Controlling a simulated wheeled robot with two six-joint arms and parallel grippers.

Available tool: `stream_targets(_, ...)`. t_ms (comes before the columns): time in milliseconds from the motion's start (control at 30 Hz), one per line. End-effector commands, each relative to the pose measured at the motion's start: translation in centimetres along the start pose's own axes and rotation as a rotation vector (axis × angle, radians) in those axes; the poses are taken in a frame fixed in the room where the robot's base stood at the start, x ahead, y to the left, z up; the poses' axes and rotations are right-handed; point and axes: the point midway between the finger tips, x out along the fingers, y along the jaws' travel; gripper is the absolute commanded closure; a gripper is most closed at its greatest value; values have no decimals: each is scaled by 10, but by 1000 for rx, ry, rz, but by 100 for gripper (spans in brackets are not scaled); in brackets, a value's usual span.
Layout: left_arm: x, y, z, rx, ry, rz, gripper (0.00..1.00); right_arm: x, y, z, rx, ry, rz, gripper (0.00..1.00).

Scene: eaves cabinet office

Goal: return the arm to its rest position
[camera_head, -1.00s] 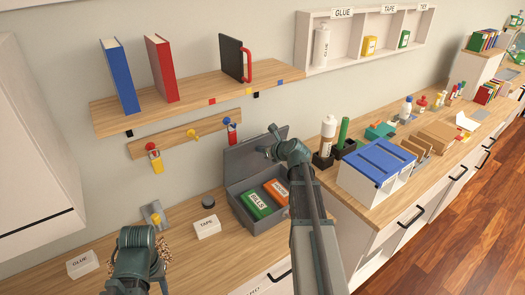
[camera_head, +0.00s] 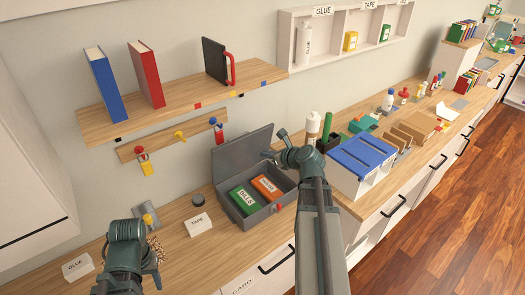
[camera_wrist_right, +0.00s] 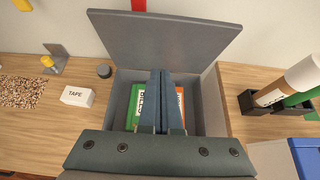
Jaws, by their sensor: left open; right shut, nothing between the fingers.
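My right arm reaches up from the bottom middle in the head view. Its gripper (camera_head: 274,152) is above the right side of an open grey box (camera_head: 243,219). In the right wrist view its fingers (camera_wrist_right: 160,78) are together and empty, in front of the box's interior. The box holds a green BILLS pack (camera_head: 244,199) and an orange pack (camera_head: 267,188); the fingers partly cover both in the wrist view. My left gripper (camera_head: 148,268) is low at the left in the head view, over the counter, apart from the box. Its fingers show poorly.
A white TAPE box (camera_head: 198,226) and a dark round item (camera_head: 198,200) lie left of the grey box. The box's raised lid (camera_head: 242,152) stands behind. A blue-topped white organiser (camera_head: 362,160) is close on the right. A shelf (camera_head: 185,103) with books hangs above.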

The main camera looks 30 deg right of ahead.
Motion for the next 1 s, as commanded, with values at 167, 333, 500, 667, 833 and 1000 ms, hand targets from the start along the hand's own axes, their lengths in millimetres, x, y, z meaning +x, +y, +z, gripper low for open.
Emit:
stream_targets(167, -1, 0, 0, 0, 0, 0, 50, -3, 0, 0, 0, 0, 0, 100)
stream_targets(333, -1, 0, 0, 0, 0, 0, 50, -3, 0, 0, 0, 0, 0, 100)
stream_targets(500, -1, 0, 0, 0, 0, 0, 50, 3, 16, -2, -71, 22, 30, 100)
stream_targets(667, 0, 0, 0, 0, 0, 0, 50, 25, 96, -19, -472, 123, 197, 100)
stream_targets(833, 2, 0, 0, 0, 0, 0, 50, 33, 203, -56, -1106, 212, 490, 100)
stream_targets(1000, 3, 0, 0, 0, 0, 0, 50, 16, 285, -98, -1720, 219, 822, 100)
